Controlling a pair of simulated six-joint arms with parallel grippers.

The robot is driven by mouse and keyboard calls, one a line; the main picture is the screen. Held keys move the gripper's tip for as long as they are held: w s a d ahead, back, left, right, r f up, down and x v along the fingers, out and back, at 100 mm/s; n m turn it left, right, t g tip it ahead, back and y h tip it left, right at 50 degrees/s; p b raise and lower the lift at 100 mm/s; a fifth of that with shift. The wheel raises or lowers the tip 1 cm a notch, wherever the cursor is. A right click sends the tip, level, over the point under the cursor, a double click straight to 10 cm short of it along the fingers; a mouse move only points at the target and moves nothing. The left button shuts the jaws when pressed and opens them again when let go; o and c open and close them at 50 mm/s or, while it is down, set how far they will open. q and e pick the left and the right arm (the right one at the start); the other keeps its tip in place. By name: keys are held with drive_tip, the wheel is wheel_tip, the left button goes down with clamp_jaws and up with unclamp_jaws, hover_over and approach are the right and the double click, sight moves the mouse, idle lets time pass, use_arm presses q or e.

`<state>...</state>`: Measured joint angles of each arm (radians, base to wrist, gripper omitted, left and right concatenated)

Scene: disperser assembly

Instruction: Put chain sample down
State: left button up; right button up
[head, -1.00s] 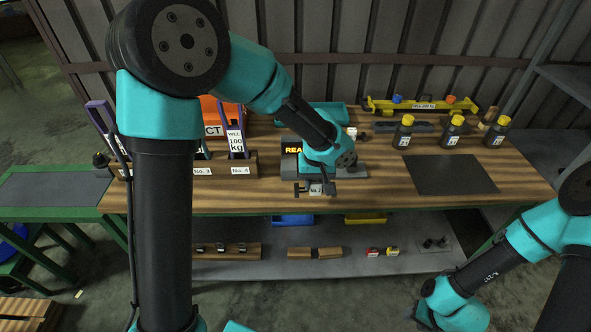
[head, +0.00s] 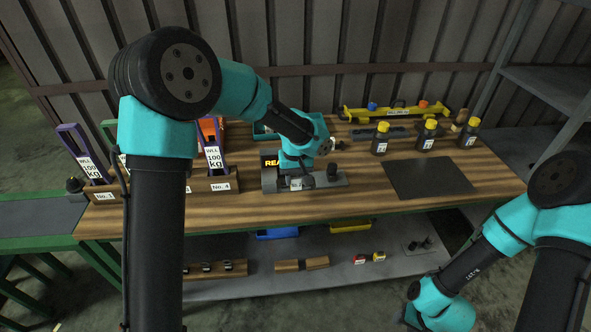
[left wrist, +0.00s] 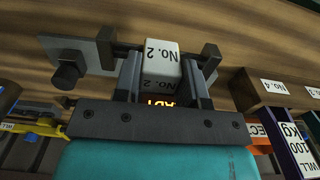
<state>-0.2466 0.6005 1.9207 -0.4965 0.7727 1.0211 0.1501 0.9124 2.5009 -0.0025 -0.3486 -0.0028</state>
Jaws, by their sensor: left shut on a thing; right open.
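My left gripper (head: 304,182) is shut on a pale block labelled "No. 2" (left wrist: 161,54), the tagged end of the chain sample. In the left wrist view the block sits between the two fingers of the gripper (left wrist: 165,60). No chain links can be made out. The gripper is low over the bench, just in front of the testing machine (head: 268,180), whose lit display partly shows. Whether the block touches the machine's grey base plate (left wrist: 92,48) cannot be told. My right arm is at the lower right; its gripper is out of the picture.
A wooden rack (head: 209,186) with labelled slots holds purple pieces tagged 100 kg at the left. Several black bottles with yellow caps (head: 429,135) stand at the back right. A dark mat (head: 428,178) lies clear on the right. A lower shelf (head: 330,278) holds small parts.

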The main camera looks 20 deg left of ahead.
use_arm(q)
drive_tip(key=w, duration=0.2)
drive_tip(key=w+a, duration=0.1)
drive_tip(key=w, duration=0.2)
drive_tip(key=w+a, duration=0.1)
drive_tip(key=w, duration=0.1)
drive_tip(key=shift+w+a+f, duration=0.15)
drive_tip(key=shift+w+f, duration=0.2)
drive_tip(key=shift+w, duration=0.05)
drive_tip(key=shift+w+a, duration=0.1)
drive_tip(key=shift+w, duration=0.2)
drive_tip(key=shift+f, duration=1.75)
drive_tip(key=shift+f, duration=0.65)
drive_tip(key=o, duration=1.1)
drive_tip(key=shift+f, duration=0.1)
wheel_tip(320, 180, up, 13)
drive_tip(key=shift+r, duration=0.2)
